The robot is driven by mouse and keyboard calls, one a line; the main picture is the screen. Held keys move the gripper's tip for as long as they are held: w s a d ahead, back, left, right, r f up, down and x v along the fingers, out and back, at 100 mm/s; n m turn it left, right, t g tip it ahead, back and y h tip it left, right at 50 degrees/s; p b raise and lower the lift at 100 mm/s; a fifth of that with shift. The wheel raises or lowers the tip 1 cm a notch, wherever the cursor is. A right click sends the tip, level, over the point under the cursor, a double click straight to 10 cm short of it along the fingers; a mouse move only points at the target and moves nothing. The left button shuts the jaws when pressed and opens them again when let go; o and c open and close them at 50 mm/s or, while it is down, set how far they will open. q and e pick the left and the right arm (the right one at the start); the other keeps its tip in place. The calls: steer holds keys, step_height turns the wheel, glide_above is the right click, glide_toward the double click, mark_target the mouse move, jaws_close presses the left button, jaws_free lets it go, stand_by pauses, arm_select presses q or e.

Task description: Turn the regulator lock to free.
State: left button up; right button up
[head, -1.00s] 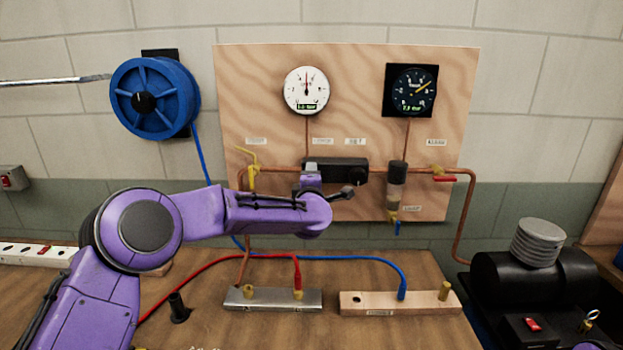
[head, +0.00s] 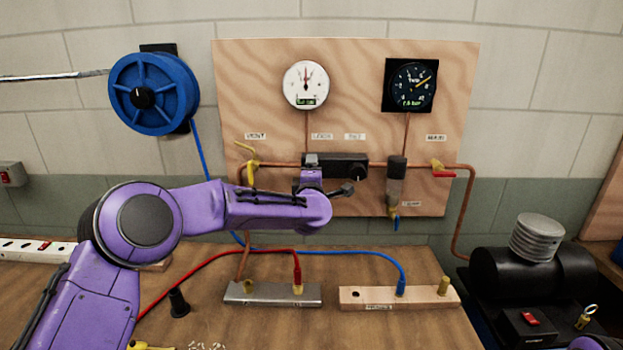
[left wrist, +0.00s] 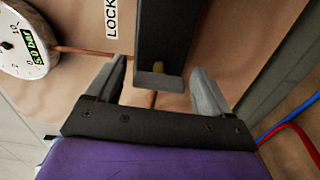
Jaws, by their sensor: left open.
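The regulator (head: 345,166) is a black box on the copper pipe of the plywood board. My left gripper (head: 311,160) is at its left end in the head view, partly hidden by my own wrist. In the left wrist view, the gripper (left wrist: 158,69) is open, one finger on each side of the dark regulator body (left wrist: 165,30). A grey end piece with a small yellowish spot (left wrist: 158,67) shows between the fingers. I cannot tell whether the fingers touch it. The lock's setting cannot be read. My right gripper is not in view.
A white gauge (head: 306,85) and a black gauge (head: 411,85) are above the regulator. A yellow-handled valve (head: 252,168) is left of it, and a filter bowl (head: 396,182) and red-handled valve (head: 442,172) are right. Hoses (head: 340,252) and fitting blocks (head: 272,293) lie below.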

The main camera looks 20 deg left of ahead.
arm_select(q)
steer(key=b+v, duration=0.4)
steer(key=v, duration=0.6)
steer(key=shift+s, duration=0.2)
